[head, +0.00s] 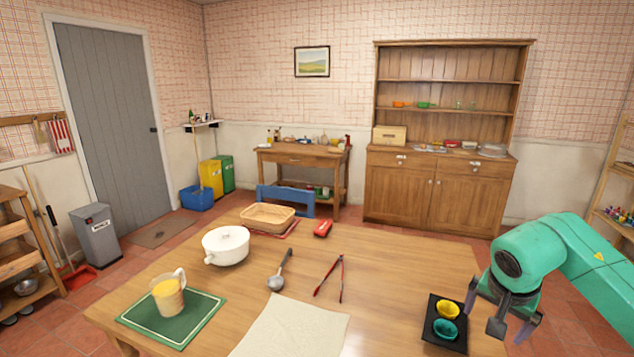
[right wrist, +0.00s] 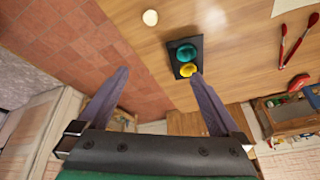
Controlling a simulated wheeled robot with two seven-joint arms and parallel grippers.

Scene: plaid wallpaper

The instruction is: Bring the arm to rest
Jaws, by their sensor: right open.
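My right arm comes in from the right in the head view, with its gripper (head: 508,326) hanging over the table's right edge, beside the black tray. In the right wrist view the two fingers of this gripper (right wrist: 158,76) are spread wide with nothing between them. The black tray (head: 432,336) holds a yellow cup (head: 447,309) and a teal cup (head: 445,330). In the right wrist view, the tray lies beyond the right-hand fingertip, which overlaps the view close to the yellow cup (right wrist: 187,70). My left gripper is not in view.
The wooden table (head: 385,275) carries red tongs (head: 341,279), a ladle (head: 277,282), a white pot (head: 226,246), a basket (head: 267,217), a pale cloth (head: 290,330) and a jug (head: 168,296) on a green mat (head: 203,318). The tabletop between the tongs and tray is clear.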

